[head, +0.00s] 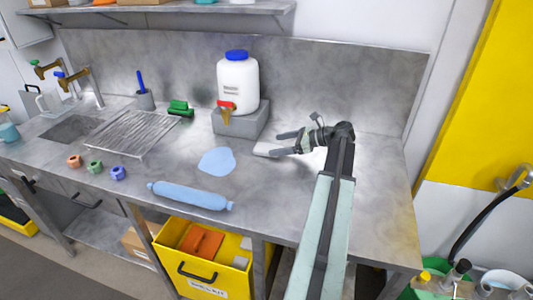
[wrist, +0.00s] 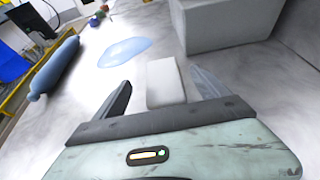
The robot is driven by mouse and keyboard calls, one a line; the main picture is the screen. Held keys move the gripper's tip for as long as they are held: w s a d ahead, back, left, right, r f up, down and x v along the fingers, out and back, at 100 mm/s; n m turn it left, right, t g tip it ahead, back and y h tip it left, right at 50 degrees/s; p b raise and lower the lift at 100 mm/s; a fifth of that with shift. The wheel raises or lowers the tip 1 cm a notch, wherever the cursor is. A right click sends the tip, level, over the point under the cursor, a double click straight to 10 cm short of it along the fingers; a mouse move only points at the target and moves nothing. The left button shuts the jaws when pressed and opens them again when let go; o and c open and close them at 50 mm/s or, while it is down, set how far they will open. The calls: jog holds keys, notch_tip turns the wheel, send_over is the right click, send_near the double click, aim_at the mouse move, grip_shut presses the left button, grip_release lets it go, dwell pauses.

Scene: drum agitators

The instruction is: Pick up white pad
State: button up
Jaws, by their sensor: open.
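The white pad (wrist: 165,82) is a small pale block lying flat on the metal counter. In the wrist view it lies between the two open fingers of my gripper (wrist: 165,92), with a gap beside each finger. In the head view the pad (head: 263,149) shows just left of my gripper (head: 282,142), which is low over the counter. I cannot tell how far the fingertips are above the counter.
A grey block (head: 241,121) bearing a white container (head: 238,85) with a red tap stands behind the pad. A blue puddle (head: 217,161) and a blue roll-shaped thing (head: 190,196) lie to the left. The counter's right part (head: 385,190) is clear.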

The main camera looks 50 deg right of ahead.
aim_at(265, 147)
jog(key=b+x, duration=0.2)
jog(key=x, duration=0.3)
jog(key=shift+w+f, duration=0.2)
jog(key=shift+f, duration=0.1)
jog(key=shift+r, duration=0.1)
jog(key=c, duration=1.4)
jog(key=shift+c, duration=0.2)
